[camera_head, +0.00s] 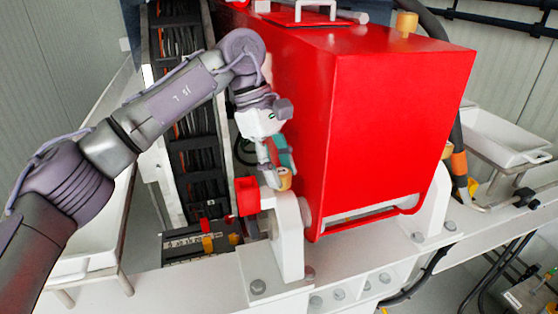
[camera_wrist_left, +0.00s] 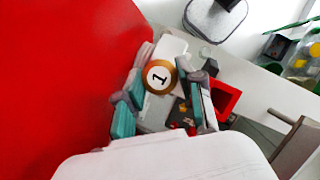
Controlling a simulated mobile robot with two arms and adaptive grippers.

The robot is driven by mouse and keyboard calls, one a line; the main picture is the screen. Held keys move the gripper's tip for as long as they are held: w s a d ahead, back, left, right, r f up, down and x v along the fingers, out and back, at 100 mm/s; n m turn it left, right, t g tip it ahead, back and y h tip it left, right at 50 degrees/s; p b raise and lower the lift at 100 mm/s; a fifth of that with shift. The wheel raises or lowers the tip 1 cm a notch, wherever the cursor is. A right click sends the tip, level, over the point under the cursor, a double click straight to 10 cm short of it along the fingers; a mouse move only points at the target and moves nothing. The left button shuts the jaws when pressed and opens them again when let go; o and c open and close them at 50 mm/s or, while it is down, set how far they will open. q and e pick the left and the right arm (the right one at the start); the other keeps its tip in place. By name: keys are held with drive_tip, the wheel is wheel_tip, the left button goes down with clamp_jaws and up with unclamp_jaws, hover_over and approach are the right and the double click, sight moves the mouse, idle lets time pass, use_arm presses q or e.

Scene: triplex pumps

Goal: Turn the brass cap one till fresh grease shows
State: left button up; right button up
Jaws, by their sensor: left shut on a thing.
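The brass cap (camera_wrist_left: 159,76) shows in the left wrist view as a round brass disc with a black "1" on a white centre. In the head view the cap (camera_head: 284,178) sits on top of a white bracket (camera_head: 288,225) beside the red pump housing (camera_head: 385,120). My left gripper (camera_head: 278,172) points down over the cap, and its fingers are shut on it from both sides. The left wrist view shows the fingers (camera_wrist_left: 163,82) on either side of the cap. No grease can be made out. My right gripper is in neither view.
A red square box (camera_head: 248,196) stands close to the left of the cap. A cable tray (camera_head: 190,120) runs behind my left arm. Another brass-coloured cap (camera_head: 407,24) is on top of the housing. White trays (camera_head: 505,138) stand at the right and left.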

sight(282, 169)
use_arm(q)
drive_tip(key=m+g+y+p, duration=0.1)
drive_tip(key=m+p, duration=0.1)
drive_tip(key=m, duration=0.2)
drive_tip(key=shift+w+d+r+m, duration=0.1)
drive_tip(key=shift+m, duration=0.2)
drive_tip(key=shift+d+m+g+y+p, duration=0.1)
drive_tip(key=shift+m+g+y+p, duration=0.15)
drive_tip(key=shift+m+y+p, duration=0.6)
drive_tip(key=shift+m+g+y+p, duration=0.15)
drive_tip(key=shift+m+g+p, duration=0.15)
drive_tip(key=shift+m, duration=1.15)
drive_tip(key=o, duration=1.1)
drive_tip(key=shift+o, duration=0.2)
wheel_tip(282, 169, up, 9)
drive_tip(key=shift+r, duration=0.35)
